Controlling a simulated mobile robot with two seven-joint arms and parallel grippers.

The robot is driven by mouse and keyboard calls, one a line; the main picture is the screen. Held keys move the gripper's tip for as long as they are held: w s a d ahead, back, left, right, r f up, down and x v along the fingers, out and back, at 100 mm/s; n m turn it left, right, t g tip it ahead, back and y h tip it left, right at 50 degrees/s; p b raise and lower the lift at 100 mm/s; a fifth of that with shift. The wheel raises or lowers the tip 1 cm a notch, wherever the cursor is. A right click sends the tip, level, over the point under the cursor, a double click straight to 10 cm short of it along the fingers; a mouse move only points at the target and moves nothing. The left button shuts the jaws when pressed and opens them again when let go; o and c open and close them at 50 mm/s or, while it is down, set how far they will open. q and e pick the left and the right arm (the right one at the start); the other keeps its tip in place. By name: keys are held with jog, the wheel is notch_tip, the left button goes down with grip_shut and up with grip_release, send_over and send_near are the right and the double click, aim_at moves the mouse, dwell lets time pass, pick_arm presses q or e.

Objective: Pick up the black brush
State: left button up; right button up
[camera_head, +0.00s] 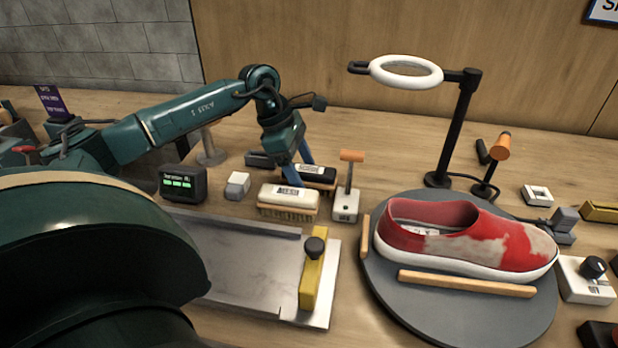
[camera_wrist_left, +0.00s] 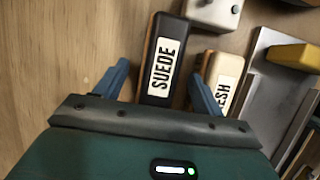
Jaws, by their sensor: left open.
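The black brush (camera_head: 318,172) lies on the table behind a cream brush, with a white label on top. In the left wrist view the black brush (camera_wrist_left: 165,62) shows its label, "SUEDE", and a tan edge on its left. My left gripper (camera_head: 302,170) reaches down at the black brush from the left. Its jaws (camera_wrist_left: 159,72) are open, with one finger on each side of the near end of the black brush. The right finger sits between it and the cream brush (camera_wrist_left: 222,72). Whether the fingers touch the brush cannot be told. My right gripper is not in view.
The cream brush (camera_head: 288,194) stands close in front. A white block with an orange-topped post (camera_head: 346,200) is just right. A red and white sneaker (camera_head: 465,240) sits on a round grey turntable (camera_head: 480,318). A grey tray (camera_head: 240,262) lies nearer, and a ring lamp (camera_head: 406,72) stands behind.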

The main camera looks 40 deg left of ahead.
pick_arm(q)
jog(key=shift+d+f, duration=0.15)
jog(key=shift+f, duration=0.25)
jog(key=shift+w, duration=0.1)
jog(key=c, duration=1.2)
jog(key=shift+r, duration=0.45)
jog(key=shift+a+r, duration=0.15)
jog(key=shift+a, duration=0.05)
jog(key=a, duration=0.1)
jog(key=s+a, duration=0.1)
jog(key=s+a+b, duration=0.1)
jog(key=shift+a+r, duration=0.2)
jog(key=shift+r, duration=0.2)
notch_tip(320, 180, up, 13)
jog(key=p, duration=0.2)
jog(key=shift+d, duration=0.1)
